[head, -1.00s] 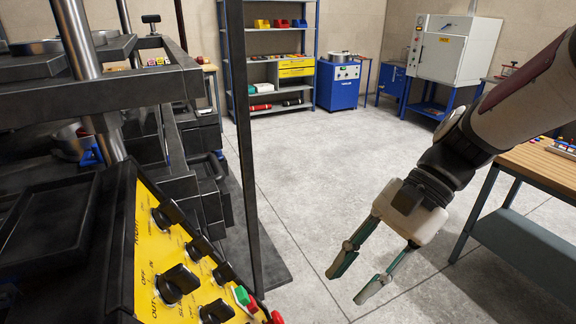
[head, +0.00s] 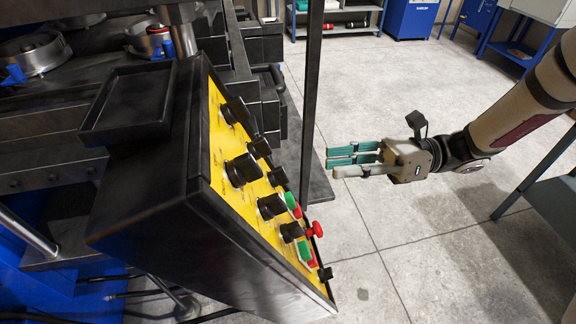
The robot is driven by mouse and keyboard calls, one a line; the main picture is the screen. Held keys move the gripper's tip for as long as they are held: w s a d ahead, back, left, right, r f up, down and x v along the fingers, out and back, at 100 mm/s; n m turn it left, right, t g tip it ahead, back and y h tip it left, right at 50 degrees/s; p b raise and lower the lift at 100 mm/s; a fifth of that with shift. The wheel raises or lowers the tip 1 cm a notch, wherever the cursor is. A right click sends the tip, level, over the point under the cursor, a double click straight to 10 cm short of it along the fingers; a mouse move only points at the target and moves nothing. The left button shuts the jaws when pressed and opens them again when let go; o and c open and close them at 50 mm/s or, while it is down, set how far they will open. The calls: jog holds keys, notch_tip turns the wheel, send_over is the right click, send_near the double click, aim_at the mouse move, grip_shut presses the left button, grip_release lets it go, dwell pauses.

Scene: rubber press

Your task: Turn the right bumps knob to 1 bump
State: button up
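The yellow control panel (head: 222,150) on the press front carries several black knobs, including an upper one (head: 235,111), a large middle one (head: 242,170) and a lower one (head: 270,207). Their labels are too small to read, so I cannot tell which is the right bumps knob or its setting. My gripper (head: 335,162) is to the right of the panel, its fingers pointing left towards it. It appears apart from the knobs and holds nothing visible.
A dark upright post (head: 310,100) stands between the panel and my gripper in the picture. Red and green buttons (head: 316,229) sit along the panel's lower right. A black tray (head: 128,103) is left of the panel. A table (head: 545,180) stands at right; the floor between is clear.

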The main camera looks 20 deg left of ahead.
aim_at(279, 176)
jog(key=p+x, duration=0.2)
jog(key=x, duration=0.7)
jog(key=shift+s+a, duration=0.25)
grip_shut()
